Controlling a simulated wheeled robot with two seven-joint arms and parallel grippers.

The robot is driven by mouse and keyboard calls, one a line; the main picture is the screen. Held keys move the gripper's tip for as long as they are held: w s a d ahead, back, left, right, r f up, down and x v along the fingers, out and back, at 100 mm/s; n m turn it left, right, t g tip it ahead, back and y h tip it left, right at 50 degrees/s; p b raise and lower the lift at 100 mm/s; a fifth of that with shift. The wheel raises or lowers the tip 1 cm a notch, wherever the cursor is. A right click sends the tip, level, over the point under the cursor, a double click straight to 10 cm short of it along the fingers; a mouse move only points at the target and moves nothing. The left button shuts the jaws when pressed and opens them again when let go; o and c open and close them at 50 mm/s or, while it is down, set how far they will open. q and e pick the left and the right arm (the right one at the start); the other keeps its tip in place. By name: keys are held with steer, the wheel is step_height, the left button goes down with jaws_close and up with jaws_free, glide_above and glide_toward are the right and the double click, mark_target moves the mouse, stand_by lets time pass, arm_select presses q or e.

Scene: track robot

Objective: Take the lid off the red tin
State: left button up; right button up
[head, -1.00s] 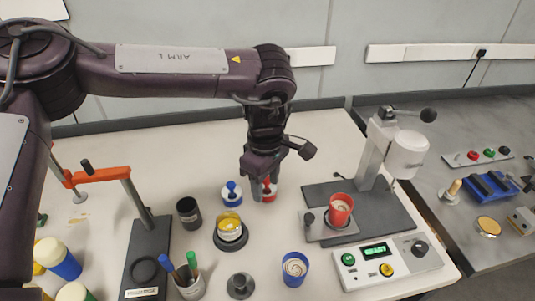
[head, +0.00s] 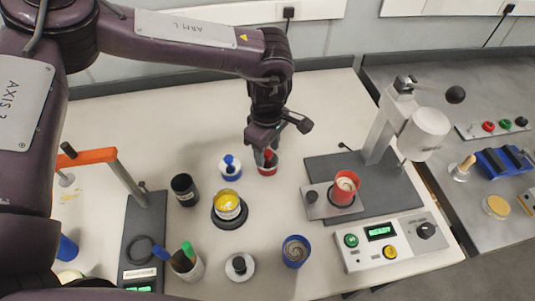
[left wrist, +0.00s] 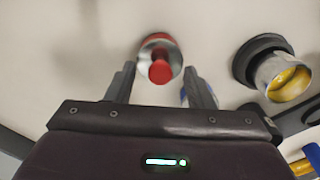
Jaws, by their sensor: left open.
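The red tin (head: 344,190) stands upright on the plate of the press at the right, with its top open and pale contents showing. A disc with a red rim and a red knob (head: 268,165), which looks like a lid, is on the table left of it. My left gripper (head: 264,156) points down at this disc, partly covering it. In the left wrist view the red knob (left wrist: 160,71) shows between the tips of my open left fingers (left wrist: 158,75). I cannot tell how far below them it is. My right gripper is not in view.
A similar blue-knobbed disc (head: 230,170) lies close to the left. A yellow tin (head: 227,206), a black cup (head: 184,190), a blue tin (head: 295,252), a black-knobbed disc (head: 240,267) and a pen cup (head: 187,268) stand nearer. The control box (head: 390,246) sits front right.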

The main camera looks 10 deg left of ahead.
arm_select(q)
steer(key=shift+f, duration=0.3)
jaws_close()
steer(key=shift+r, duration=0.15)
